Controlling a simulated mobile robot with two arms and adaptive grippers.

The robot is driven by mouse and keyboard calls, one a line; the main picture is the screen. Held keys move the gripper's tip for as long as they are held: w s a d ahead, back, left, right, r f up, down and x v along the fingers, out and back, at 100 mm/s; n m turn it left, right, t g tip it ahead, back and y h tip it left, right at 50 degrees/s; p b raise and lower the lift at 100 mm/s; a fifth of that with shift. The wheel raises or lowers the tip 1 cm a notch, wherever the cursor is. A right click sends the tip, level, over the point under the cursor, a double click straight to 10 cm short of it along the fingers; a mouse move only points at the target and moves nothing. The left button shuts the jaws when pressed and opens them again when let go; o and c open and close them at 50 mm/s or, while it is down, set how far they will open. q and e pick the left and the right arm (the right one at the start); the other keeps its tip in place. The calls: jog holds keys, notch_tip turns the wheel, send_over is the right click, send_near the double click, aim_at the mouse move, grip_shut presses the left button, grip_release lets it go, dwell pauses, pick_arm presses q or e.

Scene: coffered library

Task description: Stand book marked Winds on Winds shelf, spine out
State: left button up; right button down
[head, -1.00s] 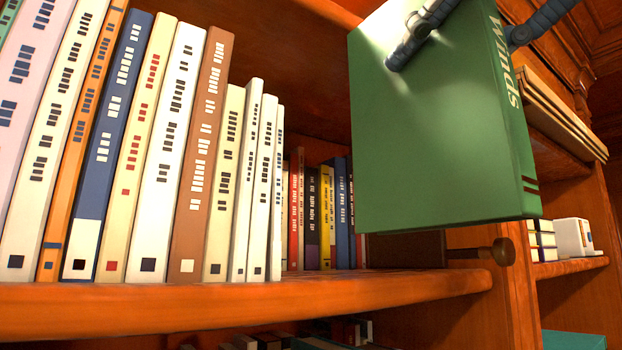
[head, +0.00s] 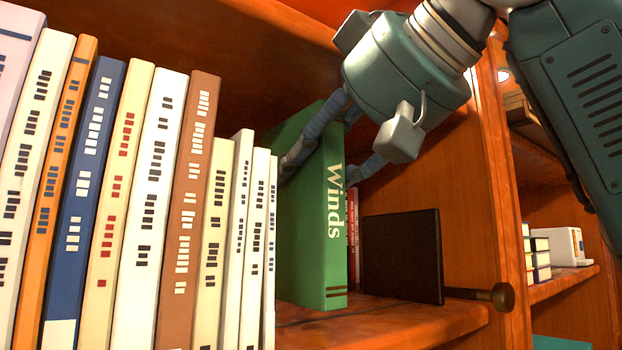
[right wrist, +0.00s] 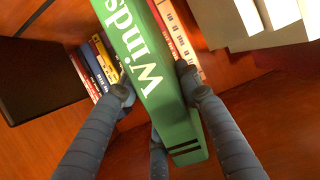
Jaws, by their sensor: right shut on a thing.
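The green book marked Winds (head: 336,265) stands upright on the wooden shelf (head: 390,322) in the head view, spine facing out. It is just right of the row of pale books. My right gripper (head: 325,140) is shut on the book near its top, fingers on both sides. In the right wrist view the fingers hold the book (right wrist: 150,75) from both faces. Its lower end appears at or very close to the shelf board; I cannot tell if it touches. My left gripper is not in view.
Several upright books (head: 140,220) fill the shelf to the left. Smaller books stand deeper behind. The shelf's upright (head: 500,200) is at right.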

jog(key=shift+w+f, duration=0.25)
jog(key=shift+f, duration=0.6)
jog(key=shift+s+d+f, duration=0.1)
jog(key=shift+f, duration=0.05)
jog(key=shift+s+d, duration=0.2)
jog(key=shift+a+f, duration=0.1)
jog(key=shift+a, duration=0.05)
jog(key=c, duration=1.2)
grip_release()
jog(key=shift+w+a+f, duration=0.1)
